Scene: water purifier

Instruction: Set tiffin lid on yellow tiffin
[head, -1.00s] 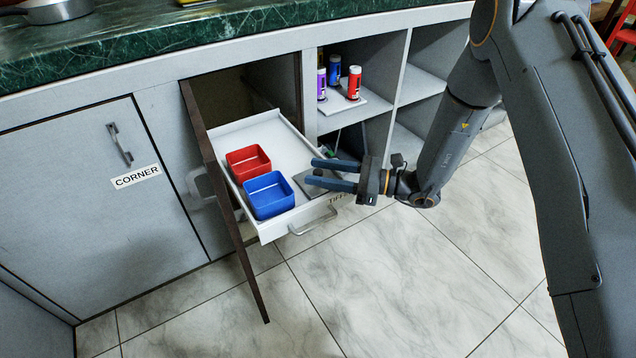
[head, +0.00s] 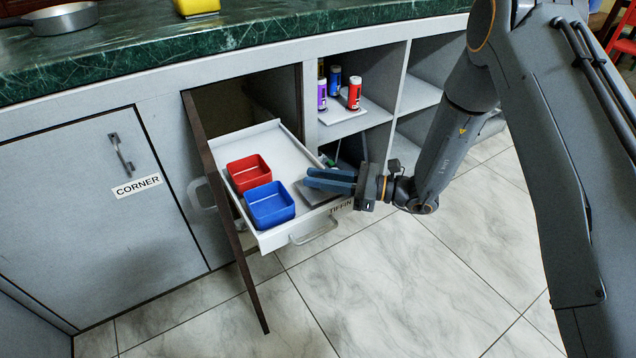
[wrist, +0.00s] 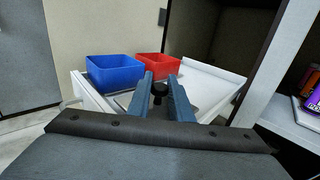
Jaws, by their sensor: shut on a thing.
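The tiffin lid is a flat grey plate (head: 312,193) in the open white drawer, right of the blue tiffin. Its dark knob (wrist: 159,90) shows between my fingers in the wrist view. My gripper (head: 330,180) is over the lid, shut on its knob. The lid appears to lie on the drawer floor; I cannot tell whether it is lifted. The yellow tiffin (head: 197,7) stands on the green counter at the top edge of the head view, partly cut off.
The white drawer (head: 285,236) also holds a blue tiffin (head: 270,205) and a red tiffin (head: 248,173). A brown door (head: 232,235) stands open at its left. Bottles (head: 354,90) stand on a shelf at right. A pan (head: 62,20) sits on the counter (head: 130,50).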

